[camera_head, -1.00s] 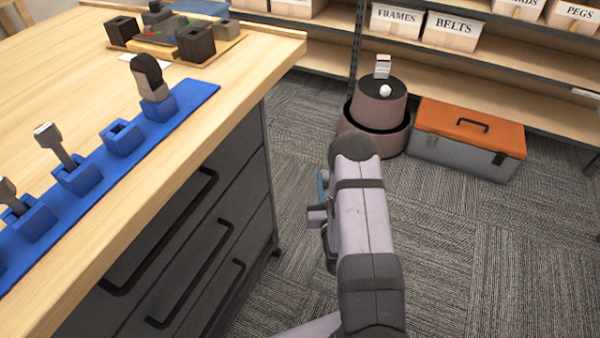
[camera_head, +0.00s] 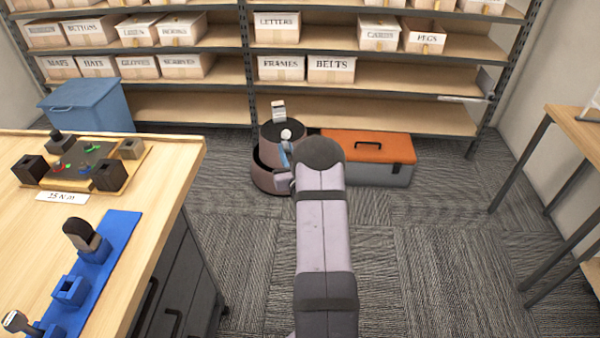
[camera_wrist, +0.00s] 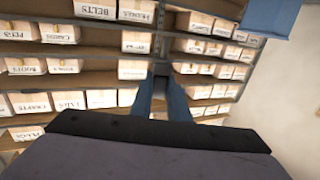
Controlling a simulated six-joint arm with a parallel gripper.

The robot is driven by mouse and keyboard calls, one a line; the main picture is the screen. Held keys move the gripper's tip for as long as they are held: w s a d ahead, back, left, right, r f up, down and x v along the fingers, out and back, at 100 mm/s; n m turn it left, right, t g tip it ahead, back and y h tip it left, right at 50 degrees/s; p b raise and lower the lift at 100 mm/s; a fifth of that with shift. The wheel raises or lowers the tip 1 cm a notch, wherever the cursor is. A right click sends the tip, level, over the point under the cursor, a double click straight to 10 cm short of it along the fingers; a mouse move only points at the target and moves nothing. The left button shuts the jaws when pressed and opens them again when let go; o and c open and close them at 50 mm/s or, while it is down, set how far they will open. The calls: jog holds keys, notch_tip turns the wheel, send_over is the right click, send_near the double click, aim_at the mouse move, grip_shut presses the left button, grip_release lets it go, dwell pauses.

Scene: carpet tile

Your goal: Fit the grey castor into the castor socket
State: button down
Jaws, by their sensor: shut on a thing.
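My gripper (camera_head: 286,160) shows only in part, at the far end of my arm in the head view. In the wrist view its two blue fingers (camera_wrist: 163,98) are close together, shut on a small dark grey piece (camera_wrist: 160,84), which I take to be the grey castor; its shape is mostly hidden. It is held out over the carpet, well to the right of the table. A yellow board (camera_head: 125,180) on the table carries several dark and brown socket blocks (camera_head: 109,176); I cannot tell which is the castor socket.
A blue rack (camera_head: 112,245) on the table holds a dark-topped part (camera_head: 84,236) and an empty holder (camera_head: 70,290). A round stand (camera_head: 268,180) and an orange-lidded toolbox (camera_head: 370,148) stand before the shelves.

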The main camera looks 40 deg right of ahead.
jog(key=w+a+r+n+y+p, duration=0.1)
jog(key=w+a+r+p, duration=0.35)
jog(key=a+r, duration=0.4)
jog(key=w+a+r+t+y+p, duration=0.1)
jog(key=w+a+r+p, duration=0.2)
jog(key=w+a+r, duration=0.55)
jog(key=w+a+r+n+y+p, duration=0.1)
jog(key=w+a+r+p, duration=0.25)
jog(key=r, duration=0.95)
jog(key=a+r+n+y+p, duration=0.15)
jog(key=a+r+p, duration=0.25)
jog(key=a+r, duration=0.45)
jog(key=a+r+n+y+p, duration=0.15)
jog(key=a+r+p, duration=0.3)
jog(key=a, duration=0.75)
jog(key=s+a+y+p, duration=0.2)
jog(key=s+a+p, duration=0.1)
jog(key=a, duration=1)
jog(key=s+a+f, duration=0.5)
jog(key=a, duration=0.1)
jog(key=shift+a+f+t+h+p, duration=0.2)
jog(key=shift+t+h+p, duration=0.1)
jog(key=shift+p, duration=0.15)
jog(key=shift+s, duration=0.15)
